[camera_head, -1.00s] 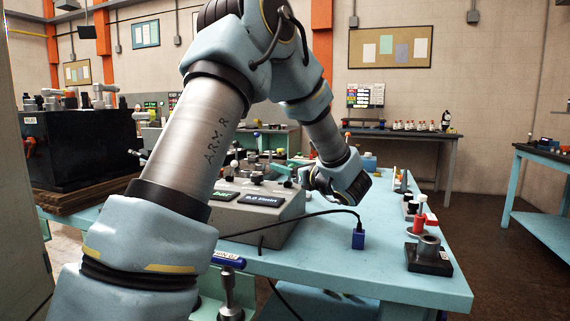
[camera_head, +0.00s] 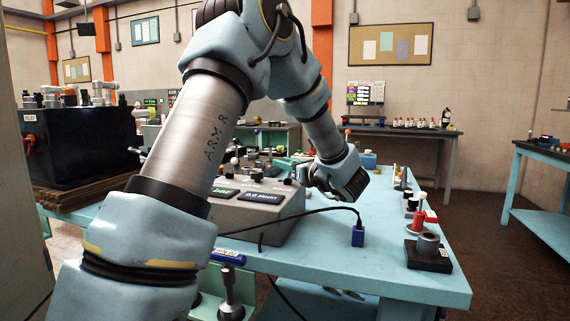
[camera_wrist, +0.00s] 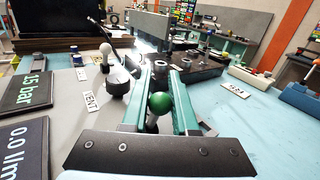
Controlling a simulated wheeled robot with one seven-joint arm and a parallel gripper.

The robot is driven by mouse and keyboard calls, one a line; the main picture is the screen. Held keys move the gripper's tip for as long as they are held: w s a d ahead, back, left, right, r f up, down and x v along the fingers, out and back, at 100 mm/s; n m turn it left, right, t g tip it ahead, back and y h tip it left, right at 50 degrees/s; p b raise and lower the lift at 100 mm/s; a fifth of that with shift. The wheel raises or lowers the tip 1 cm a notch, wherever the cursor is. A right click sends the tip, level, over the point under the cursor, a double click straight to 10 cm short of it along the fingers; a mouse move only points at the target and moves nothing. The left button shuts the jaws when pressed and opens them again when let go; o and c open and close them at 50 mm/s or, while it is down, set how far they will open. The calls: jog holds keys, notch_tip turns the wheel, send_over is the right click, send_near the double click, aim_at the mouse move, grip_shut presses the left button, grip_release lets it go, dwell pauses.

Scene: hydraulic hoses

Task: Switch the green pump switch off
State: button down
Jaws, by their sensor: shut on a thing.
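The green pump switch (camera_wrist: 159,103) shows in the wrist view as a lever with a green ball knob and a pale stem. My gripper (camera_wrist: 164,84) has its two green fingers on either side of this knob and is shut on it. The lever's base is hidden behind the dark plate of my gripper. In the head view the grey control box (camera_head: 238,221) stands on the blue table, and my wrist is over its right end. The switch itself cannot be made out there.
Left of my gripper in the wrist view are a white-knobbed lever (camera_wrist: 106,50), a black knob (camera_wrist: 118,80), a VENT label (camera_wrist: 91,102) and two displays, 15 bar (camera_wrist: 28,90) and 0.0 l/min (camera_wrist: 25,145). A blue cable connector (camera_head: 358,236) and hose fittings (camera_head: 428,248) stand on the table.

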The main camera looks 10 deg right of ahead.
jog(key=shift+s+d+f+b, duration=0.1)
jog(key=shift+d+f+b, duration=0.1)
jog(key=shift+b, duration=0.55)
jog(key=shift+s+d+r+m+t+y+b, duration=0.15)
jog(key=shift+r+m+t+y+b, duration=0.2)
jog(key=shift+m+t+b, duration=0.3)
jog(key=c, duration=0.7)
grip_release()
jog(key=b+v, duration=0.1)
jog(key=v, duration=0.9)
jog(key=shift+s+d+f+b, duration=0.1)
jog(key=shift+s+d+b, duration=0.1)
jog(key=shift+s+b, duration=0.2)
